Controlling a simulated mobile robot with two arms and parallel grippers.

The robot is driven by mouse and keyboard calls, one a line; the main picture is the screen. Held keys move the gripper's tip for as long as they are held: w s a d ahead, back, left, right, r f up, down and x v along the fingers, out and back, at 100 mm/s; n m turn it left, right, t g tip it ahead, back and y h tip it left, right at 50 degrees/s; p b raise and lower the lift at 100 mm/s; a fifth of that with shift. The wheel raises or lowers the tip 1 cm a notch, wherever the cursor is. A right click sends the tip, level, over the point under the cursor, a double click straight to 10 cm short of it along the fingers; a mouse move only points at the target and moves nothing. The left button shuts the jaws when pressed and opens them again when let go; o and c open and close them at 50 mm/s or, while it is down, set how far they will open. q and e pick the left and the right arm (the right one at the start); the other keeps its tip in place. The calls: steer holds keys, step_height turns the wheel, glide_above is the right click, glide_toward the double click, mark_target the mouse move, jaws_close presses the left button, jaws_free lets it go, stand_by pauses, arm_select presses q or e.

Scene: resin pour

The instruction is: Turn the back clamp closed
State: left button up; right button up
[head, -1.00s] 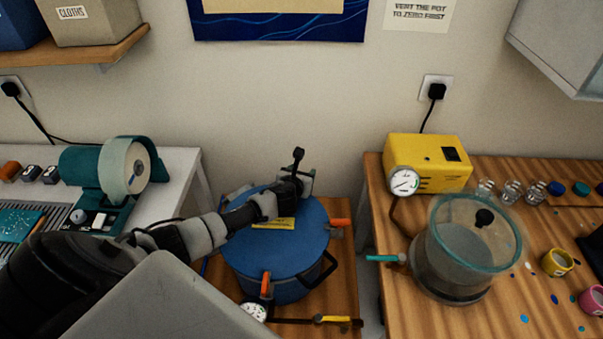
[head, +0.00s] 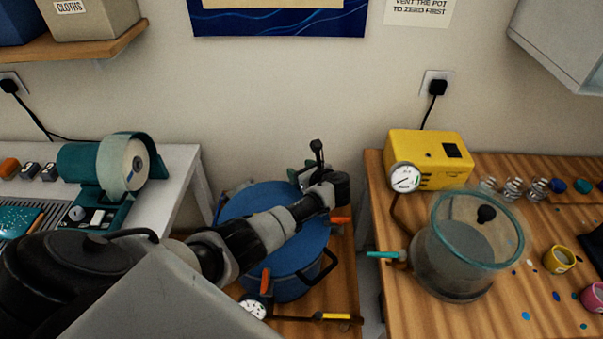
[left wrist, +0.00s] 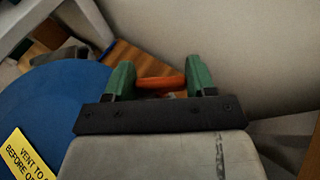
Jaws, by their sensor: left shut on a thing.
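The blue pressure pot (head: 285,286) stands between the two benches with its round blue lid (head: 258,200) on. My left gripper (head: 302,172) is at the far edge of the lid. In the left wrist view its green fingers (left wrist: 158,76) are shut on the orange handle of the back clamp (left wrist: 160,83), just beyond the lid rim. The back clamp's handle is hidden behind the gripper in the head view. Orange handles of the right clamp (head: 341,220) and front clamp (head: 265,281) show. My right gripper is not in view.
A pressure gauge (head: 253,307) and a yellow-handled valve (head: 333,317) sit at the pot's front. The wall is close behind. A clear chamber (head: 452,262) and a yellow pump (head: 436,158) stand on the right bench. A teal grinder (head: 100,165) is at left.

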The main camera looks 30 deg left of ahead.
arm_select(q)
steer(key=n+g+b, duration=0.3)
steer(key=shift+f+g+y, duration=0.3)
steer(key=shift+g+y, duration=0.1)
steer(key=shift+r+n+g+b, duration=0.2)
steer(key=shift+n+g+b, duration=1.4)
steer(key=shift+g+b, duration=0.15)
steer(key=o, duration=0.9)
steer(key=shift+r, duration=0.1)
